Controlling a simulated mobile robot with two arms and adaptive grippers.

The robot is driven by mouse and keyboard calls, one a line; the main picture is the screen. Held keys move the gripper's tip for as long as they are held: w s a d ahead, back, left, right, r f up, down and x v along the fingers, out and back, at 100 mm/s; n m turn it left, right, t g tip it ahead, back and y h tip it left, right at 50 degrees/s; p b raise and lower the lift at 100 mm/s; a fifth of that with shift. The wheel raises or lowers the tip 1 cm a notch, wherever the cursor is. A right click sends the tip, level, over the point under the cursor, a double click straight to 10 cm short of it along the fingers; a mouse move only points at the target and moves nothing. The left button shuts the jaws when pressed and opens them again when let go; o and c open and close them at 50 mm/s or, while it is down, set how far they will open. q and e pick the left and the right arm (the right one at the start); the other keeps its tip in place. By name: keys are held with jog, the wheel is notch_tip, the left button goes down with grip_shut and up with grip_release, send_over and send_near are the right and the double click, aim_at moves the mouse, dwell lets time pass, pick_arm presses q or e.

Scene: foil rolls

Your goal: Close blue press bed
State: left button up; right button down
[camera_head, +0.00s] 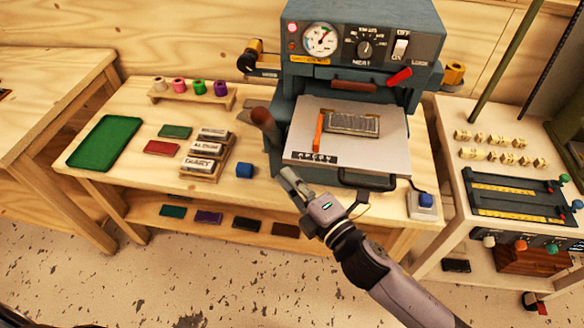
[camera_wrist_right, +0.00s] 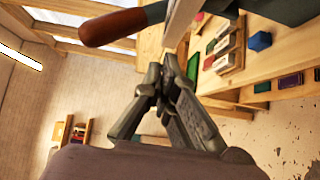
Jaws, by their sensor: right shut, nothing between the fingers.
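The blue press (camera_head: 362,62) stands on the wooden bench with a gauge, a dial and a switch on its front. Its flat grey bed (camera_head: 385,150) sticks out toward me, with a metal type block (camera_head: 352,123) and an orange strip (camera_head: 318,132) on it. A black handle (camera_head: 367,180) hangs at the bed's front edge. My right gripper (camera_head: 287,176) is shut and empty, just off the bed's front left corner. In the right wrist view its fingers (camera_wrist_right: 157,76) meet below the brown lever knob (camera_wrist_right: 112,27). My left gripper is not in view.
The press's brown lever knob (camera_head: 263,116) rises left of the bed. The floor in front is clear.

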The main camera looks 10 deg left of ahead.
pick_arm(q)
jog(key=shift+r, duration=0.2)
pick_arm(e)
jog(key=shift+w, duration=0.65)
